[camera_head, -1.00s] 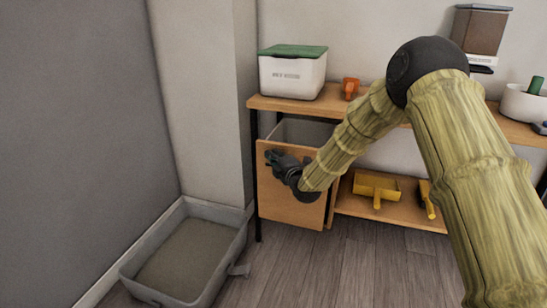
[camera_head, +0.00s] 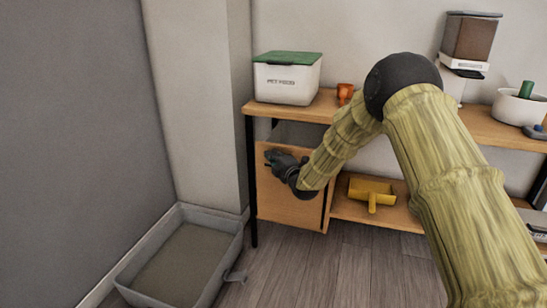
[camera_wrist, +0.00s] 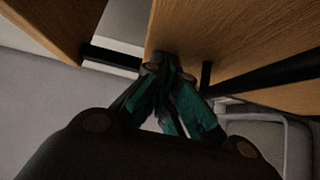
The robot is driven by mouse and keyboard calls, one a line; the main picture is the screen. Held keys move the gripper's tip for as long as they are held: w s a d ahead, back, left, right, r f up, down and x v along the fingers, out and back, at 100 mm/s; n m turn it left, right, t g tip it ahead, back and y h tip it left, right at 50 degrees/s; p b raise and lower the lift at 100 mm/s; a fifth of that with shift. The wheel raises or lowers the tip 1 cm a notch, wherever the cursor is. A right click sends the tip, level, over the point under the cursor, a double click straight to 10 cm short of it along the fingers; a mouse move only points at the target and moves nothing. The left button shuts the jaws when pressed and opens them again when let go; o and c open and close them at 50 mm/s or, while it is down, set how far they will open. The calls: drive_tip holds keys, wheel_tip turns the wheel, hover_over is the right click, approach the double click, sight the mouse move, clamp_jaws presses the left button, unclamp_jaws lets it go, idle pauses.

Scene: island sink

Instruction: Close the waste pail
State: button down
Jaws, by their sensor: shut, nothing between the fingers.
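The waste pail's wooden front panel (camera_head: 286,203) stands upright under the left end of the wooden shelf. A narrow strip of the grey pail (camera_head: 300,133) shows above the panel; the rest is hidden. My gripper (camera_head: 271,157) is shut and empty against the upper left part of the panel's outer face. In the wrist view my fingertips (camera_wrist: 167,66) are together at the wooden panel (camera_wrist: 205,35), and they seem to touch it.
A grey litter tray (camera_head: 237,240) lies on the floor at the left, beside the pail. A green-lidded white box (camera_head: 287,84) and an orange cup (camera_head: 345,92) stand on the shelf. A yellow scoop (camera_head: 372,193) lies on the lower shelf.

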drive_tip(key=s+a+p+v, duration=0.15)
drive_tip(key=p+v, duration=0.25)
drive_tip(key=v, duration=0.8)
drive_tip(key=s+d+f+m+g+h, duration=0.2)
drive_tip(key=s+d+f+m, duration=0.2)
drive_tip(key=s+f, duration=0.45)
drive_tip(key=s+d+f+m+g+h, duration=0.2)
drive_tip(key=s+d+f+m+g, duration=0.15)
drive_tip(key=s+f, duration=0.5)
drive_tip(key=s+d+f+m+g+h, duration=0.1)
drive_tip(key=s+d+f+m+g, duration=0.15)
drive_tip(key=s+f+m, duration=0.6)
drive_tip(key=s+d+f+m+g+h, duration=0.1)
drive_tip(key=s+d+f+m+g, duration=0.2)
drive_tip(key=s, duration=0.9)
drive_tip(key=s+d+f+m+g+h, duration=0.1)
drive_tip(key=s+d+f+m+g, duration=0.2)
drive_tip(key=s, duration=0.8)
drive_tip(key=s+d+f+m+g+h, duration=0.1)
drive_tip(key=s+d+f+m+g, duration=0.2)
drive_tip(key=s, duration=0.9)
wheel_tip(320, 180, up, 33)
drive_tip(key=n+t+p, duration=0.1)
drive_tip(key=p, duration=3.3)
drive_tip(key=shift+r+p, duration=0.25)
drive_tip(key=shift+p, duration=0.1)
drive_tip(key=shift+w+a, duration=0.1)
drive_tip(key=shift+a, duration=0.05)
